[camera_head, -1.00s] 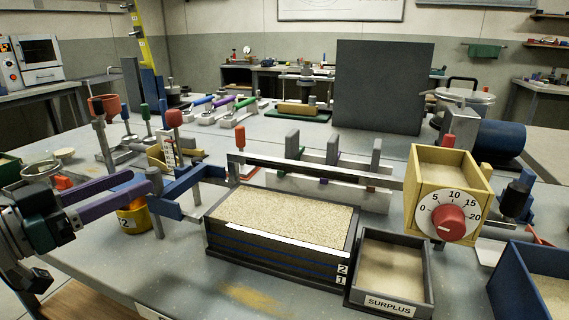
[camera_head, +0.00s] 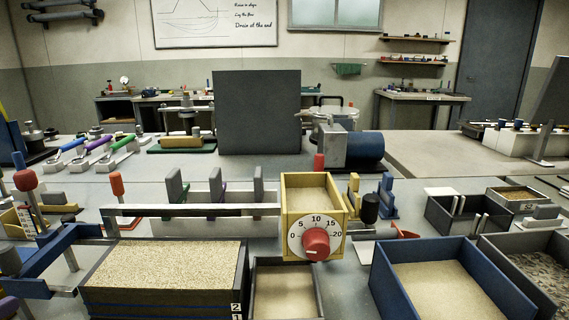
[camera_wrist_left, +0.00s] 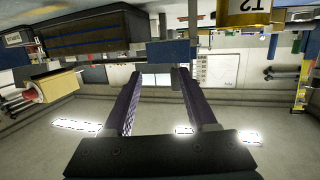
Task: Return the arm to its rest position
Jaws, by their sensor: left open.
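My left gripper (camera_wrist_left: 158,78) shows in the left wrist view, its two purple fingers spread apart. A blue block (camera_wrist_left: 168,52) shows at the fingertips; I cannot tell whether they touch it. My right gripper is not in view.
A yellow sand box (camera_head: 297,225) with a red dial stands behind the dark surplus tray (camera_head: 257,285). A blue sand bin (camera_head: 378,283) is at the right. A dark upright panel (camera_head: 257,110) stands farther back. A yellow cup (camera_wrist_left: 250,18) shows in the wrist view.

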